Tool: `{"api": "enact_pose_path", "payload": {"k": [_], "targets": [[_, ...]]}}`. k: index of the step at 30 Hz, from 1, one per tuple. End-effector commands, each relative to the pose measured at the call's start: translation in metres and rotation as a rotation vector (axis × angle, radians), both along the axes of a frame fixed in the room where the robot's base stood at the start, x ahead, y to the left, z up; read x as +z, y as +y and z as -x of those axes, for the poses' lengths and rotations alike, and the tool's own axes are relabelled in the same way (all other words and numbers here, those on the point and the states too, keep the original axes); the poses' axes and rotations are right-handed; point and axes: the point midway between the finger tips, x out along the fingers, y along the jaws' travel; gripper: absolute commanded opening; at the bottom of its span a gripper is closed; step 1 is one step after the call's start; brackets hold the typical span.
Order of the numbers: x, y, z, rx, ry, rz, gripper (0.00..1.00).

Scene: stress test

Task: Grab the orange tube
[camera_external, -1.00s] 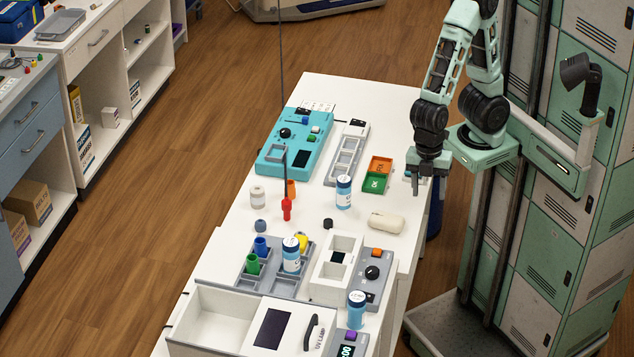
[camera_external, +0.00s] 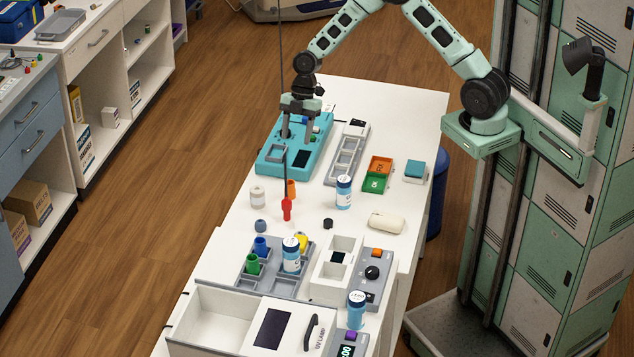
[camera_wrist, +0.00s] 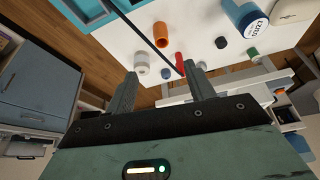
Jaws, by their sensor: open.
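The orange tube (camera_external: 291,188) stands on the white table, partly hidden behind a thin dark pole and next to the red tube (camera_external: 287,208). In the wrist view the orange tube (camera_wrist: 160,36) shows its open end, above my fingertips and left of the red tube (camera_wrist: 179,64). My gripper (camera_external: 297,138) is open and empty, pointing down over the teal device, behind and apart from the orange tube. In the wrist view my gripper's two fingers (camera_wrist: 163,80) are spread, with nothing between them.
The teal device (camera_external: 270,157) lies under my gripper. A white roll-like cylinder (camera_external: 258,197) stands left of the orange tube, and a blue-labelled bottle (camera_external: 344,192) stands to its right. The thin dark pole (camera_external: 281,60) rises close by. A grey rack (camera_external: 283,291) sits nearer the camera.

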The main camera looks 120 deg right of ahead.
Motion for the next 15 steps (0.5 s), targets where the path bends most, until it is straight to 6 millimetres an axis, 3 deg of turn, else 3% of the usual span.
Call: {"api": "enact_pose_path", "payload": {"k": [15], "targets": [[-0.088,0.024,-0.03,0.003,0.003,-0.003,0.54]]}}
